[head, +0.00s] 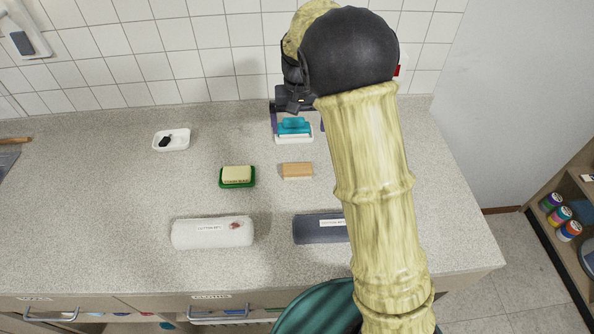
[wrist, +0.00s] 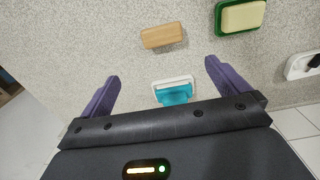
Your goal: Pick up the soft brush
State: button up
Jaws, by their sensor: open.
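A teal brush-like item (head: 293,125) sits in a small white tray (head: 294,140) near the back of the counter; I cannot tell for certain that it is the soft brush. In the wrist view the teal item (wrist: 174,94) shows between my fingers, close to the gripper body, which hides part of it. My gripper (head: 297,108) is open and empty, with purple fingers on either side of the tray in the picture. In the wrist view my gripper (wrist: 161,70) points toward a tan block (wrist: 163,35). Its height above the counter is unclear.
The tan block (head: 297,171) and a green dish with a yellow bar (head: 237,174) lie nearer the front. A white dish (head: 171,139) holds a black item. A white roll (head: 213,232) and a dark roll (head: 318,228) lie along the front. The tiled wall (head: 200,50) stands behind.

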jog(key=p, duration=0.2)
send_near(297, 167)
jog(key=f, duration=0.5)
jog(key=shift+w+d+f, duration=0.2)
jog(key=shift+d, duration=0.1)
jog(key=shift+f, duration=0.1)
jog(key=f, duration=0.1)
jog(key=f+p, duration=0.2)
jog(key=f, duration=0.1)
jog(key=shift+s+a, duration=0.2)
jog(key=shift+a, duration=0.05)
jog(key=shift+f, duration=0.5)
jog(key=c, duration=0.9)
